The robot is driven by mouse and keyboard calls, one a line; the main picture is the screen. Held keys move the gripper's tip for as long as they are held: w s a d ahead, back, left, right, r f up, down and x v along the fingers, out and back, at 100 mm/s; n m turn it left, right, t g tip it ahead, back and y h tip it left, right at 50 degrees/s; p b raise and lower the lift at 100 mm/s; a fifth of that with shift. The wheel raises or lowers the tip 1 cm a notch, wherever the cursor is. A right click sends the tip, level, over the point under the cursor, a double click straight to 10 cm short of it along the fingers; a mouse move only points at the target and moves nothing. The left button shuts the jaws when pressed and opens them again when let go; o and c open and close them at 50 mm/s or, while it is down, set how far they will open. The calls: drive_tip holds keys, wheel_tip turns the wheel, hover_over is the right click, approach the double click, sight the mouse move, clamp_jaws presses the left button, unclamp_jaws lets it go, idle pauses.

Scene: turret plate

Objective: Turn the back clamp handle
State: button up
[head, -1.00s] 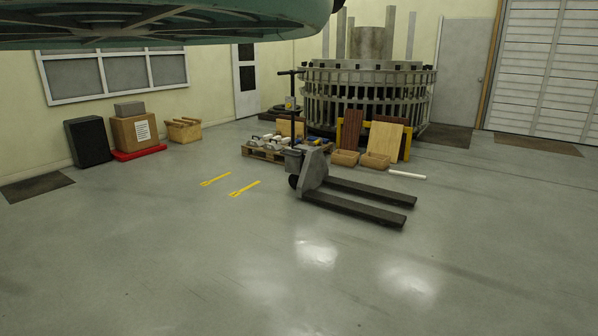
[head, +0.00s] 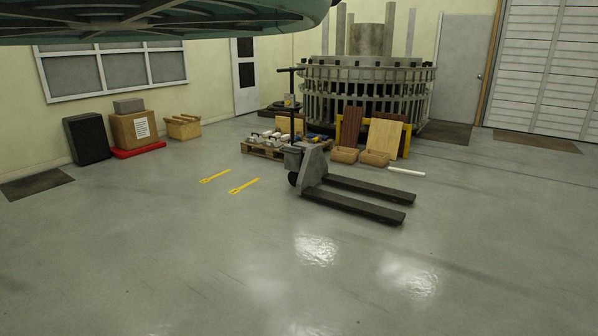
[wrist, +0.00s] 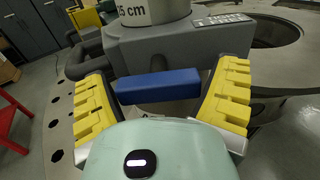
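In the wrist view, a blue bar-shaped handle (wrist: 158,86) lies crosswise in front of a dark grey clamp block (wrist: 150,50). I cannot tell from the frames whether this is the back clamp. My gripper (wrist: 164,72) has yellow ridged fingers spread wide, one on each side of the blue handle. The fingers look apart from its ends, though exact contact is hard to judge. The clamp and handle do not show in the head view.
In the wrist view, a grey plate with round holes (wrist: 62,130) lies around the clamp, with a keypad-like device (wrist: 222,19) behind and a red stool (wrist: 12,125) at left. In the head view, a pallet jack (head: 345,185) stands on open floor.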

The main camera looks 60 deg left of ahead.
drive_tip(key=c, duration=1)
drive_tip(key=shift+o, duration=0.2)
drive_tip(key=shift+r+n, duration=0.15)
drive_tip(key=shift+n, duration=0.15)
drive_tip(key=n+p, duration=0.3)
drive_tip(key=shift+s+r, duration=0.15)
drive_tip(key=shift+r, duration=0.05)
drive_tip(key=n+p, duration=0.4)
drive_tip(key=n, duration=0.2)
drive_tip(key=shift+s+r, duration=0.1)
drive_tip(key=shift+s, duration=0.05)
drive_tip(key=n+p, duration=0.4)
drive_tip(key=shift+r+p, duration=0.15)
drive_tip(key=shift+p, duration=0.2)
drive_tip(key=n+p, duration=0.2)
drive_tip(key=n, duration=0.1)
drive_tip(key=shift+n+p, duration=0.6)
drive_tip(key=shift+p, duration=0.1)
